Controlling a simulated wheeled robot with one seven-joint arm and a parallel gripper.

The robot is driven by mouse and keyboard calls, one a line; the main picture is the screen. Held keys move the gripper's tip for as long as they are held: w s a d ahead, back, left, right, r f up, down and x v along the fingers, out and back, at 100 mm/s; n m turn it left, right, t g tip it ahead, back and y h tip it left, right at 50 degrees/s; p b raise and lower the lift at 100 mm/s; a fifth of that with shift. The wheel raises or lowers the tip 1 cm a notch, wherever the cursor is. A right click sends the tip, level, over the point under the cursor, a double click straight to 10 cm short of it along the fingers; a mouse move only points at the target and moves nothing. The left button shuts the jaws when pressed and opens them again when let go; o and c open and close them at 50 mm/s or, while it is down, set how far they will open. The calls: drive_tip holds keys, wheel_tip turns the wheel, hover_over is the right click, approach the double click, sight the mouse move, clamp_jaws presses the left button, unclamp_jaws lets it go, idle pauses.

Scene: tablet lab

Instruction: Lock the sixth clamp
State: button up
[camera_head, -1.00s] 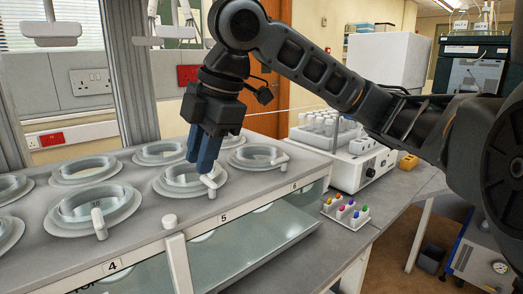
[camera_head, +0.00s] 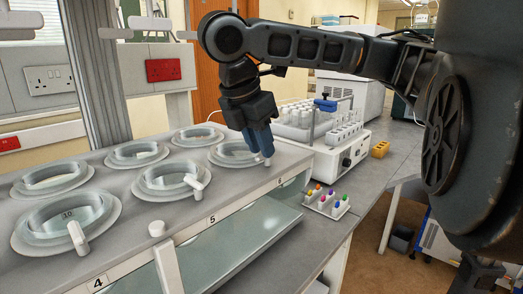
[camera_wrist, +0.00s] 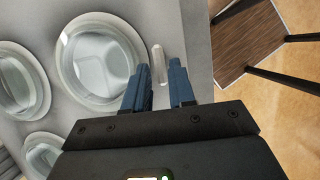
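The sixth clamp (camera_wrist: 159,62) is a small pale bar with a rounded end. In the wrist view it stands beside the round glass vessel (camera_wrist: 99,61), between the tips of my two blue fingers. My gripper (camera_wrist: 159,78) is open, with a gap on both sides of the clamp. In the head view my gripper (camera_head: 262,150) points down at the right edge of the sixth vessel (camera_head: 232,155), above the number 6. The fingers hide most of the clamp there. I cannot tell whether they touch it.
The fifth clamp (camera_head: 195,185) and fourth clamp (camera_head: 78,238) stand at their own vessels to the left. A small rack with coloured caps (camera_head: 326,203) sits right of the apparatus. A white device with vials (camera_head: 345,150) stands behind it.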

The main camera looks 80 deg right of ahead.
drive_tip(key=shift+x, duration=1)
clamp_jaws()
